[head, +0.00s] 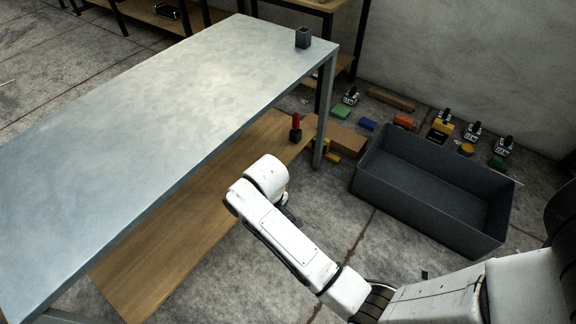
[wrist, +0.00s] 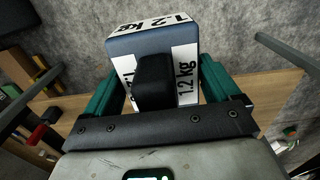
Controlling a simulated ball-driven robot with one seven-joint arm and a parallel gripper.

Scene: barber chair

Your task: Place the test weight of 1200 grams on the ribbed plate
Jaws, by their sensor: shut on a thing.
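The test weight (wrist: 150,42) is a blue-grey block with white labels reading 1.2 kg and a black knob-like part in front. In the wrist view it sits between the teal fingers of my gripper (wrist: 158,78), which is shut on it. In the head view my gripper is mostly hidden behind the white end of my arm, beside the table's right edge and above the floor and lower shelf. The weight does not show there. I cannot make out the ribbed plate in either view.
A grey metal table (head: 170,95) fills the left, with a small dark open box (head: 303,38) at its far corner. A red-and-black object (head: 296,127) stands on the wooden lower shelf (head: 190,225). A dark crate (head: 400,198) is on the floor at right, with several small blocks behind it.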

